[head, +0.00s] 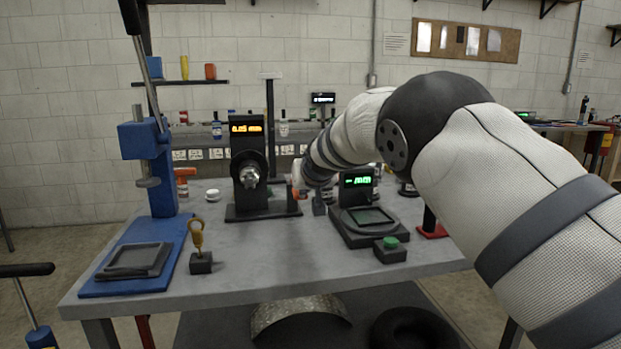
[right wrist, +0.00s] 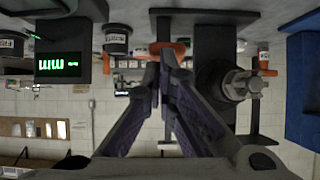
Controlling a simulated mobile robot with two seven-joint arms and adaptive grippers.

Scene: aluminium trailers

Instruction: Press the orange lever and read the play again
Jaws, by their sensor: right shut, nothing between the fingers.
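The orange lever (head: 296,193) is at the right side of the black gauge stand (head: 248,168), beside the end of my right arm. In the right wrist view, which is upside down, the orange lever (right wrist: 172,47) is just beyond the fingertips. My right gripper (right wrist: 162,66) is shut and empty, its tips close to the lever; I cannot tell whether they touch. The amber display (head: 246,127) on the stand is lit and seems to read 0.05 mm, though small. A metal hub is on the stand below it. My right arm hides part of the bench. My left gripper is not in view.
A scale-like device (head: 366,215) with a green display stands to the right, with a green button box (head: 390,249) before it. A blue press (head: 150,190) stands at the left. A brass-coloured ring on a block (head: 200,262) is at the front. The bench's front middle is clear.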

